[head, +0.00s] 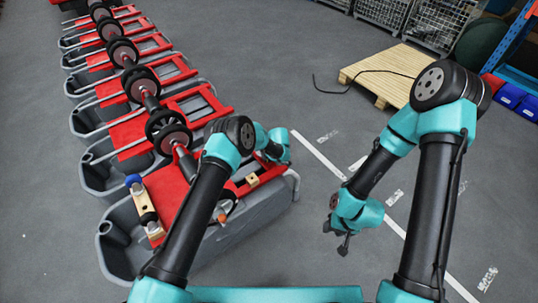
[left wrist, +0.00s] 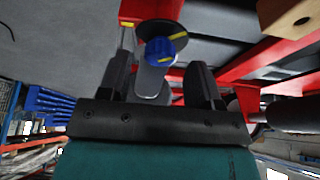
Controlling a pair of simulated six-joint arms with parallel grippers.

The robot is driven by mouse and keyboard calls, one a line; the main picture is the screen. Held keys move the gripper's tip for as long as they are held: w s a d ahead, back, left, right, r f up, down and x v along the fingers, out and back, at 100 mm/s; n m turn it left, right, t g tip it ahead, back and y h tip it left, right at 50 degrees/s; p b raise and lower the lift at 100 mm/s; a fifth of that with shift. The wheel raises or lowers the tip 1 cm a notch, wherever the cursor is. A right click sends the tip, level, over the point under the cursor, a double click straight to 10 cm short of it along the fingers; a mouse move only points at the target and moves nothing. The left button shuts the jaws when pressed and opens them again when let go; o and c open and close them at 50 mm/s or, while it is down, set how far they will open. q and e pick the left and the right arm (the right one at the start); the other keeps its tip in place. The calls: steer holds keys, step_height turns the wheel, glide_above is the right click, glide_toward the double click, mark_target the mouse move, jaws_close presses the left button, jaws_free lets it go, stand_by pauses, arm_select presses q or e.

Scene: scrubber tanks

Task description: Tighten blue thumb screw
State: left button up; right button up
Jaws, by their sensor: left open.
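The blue thumb screw (left wrist: 160,48) has a yellow mark and sits under a dark round disc on a red part in the left wrist view. My left gripper (left wrist: 160,66) is open, with one dark finger to each side of the screw's line; I see no contact with it. In the head view my left arm reaches over the nearest grey tank (head: 262,222), and its fingers are hidden there. I cannot pick out this screw for certain in the head view. My right gripper (head: 337,238) hangs over bare floor, away from the tank; its jaw opening is unclear.
Several grey tanks with red frames (head: 172,100) and dark rollers run back in a row at the left. A wooden block (head: 142,200) lies on the nearest tank. A wooden pallet (head: 385,75) lies behind my right arm.

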arm_select(q)
steer(key=shift+x, duration=0.9)
steer(key=shift+r, duration=0.1)
steer(key=c, duration=0.9)
steer(key=shift+c, duration=0.2)
steer(key=shift+m, duration=0.5)
steer(key=m, duration=0.1)
steer(key=m+h, duration=0.1)
steer(key=m, duration=0.1)
steer(key=m+h, duration=0.1)
steer(key=m, duration=0.1)
steer(key=shift+s+a+t, duration=0.1)
steer(key=shift+a+t, duration=0.15)
steer(key=shift+t, duration=0.15)
steer(key=shift+m+h, duration=0.6)
steer(key=shift+m, duration=0.85)
steer(key=shift+m+h, duration=0.6)
steer(key=shift+m, duration=0.85)
steer(key=shift+a+m, duration=0.1)
steer(key=shift+m, duration=0.4)
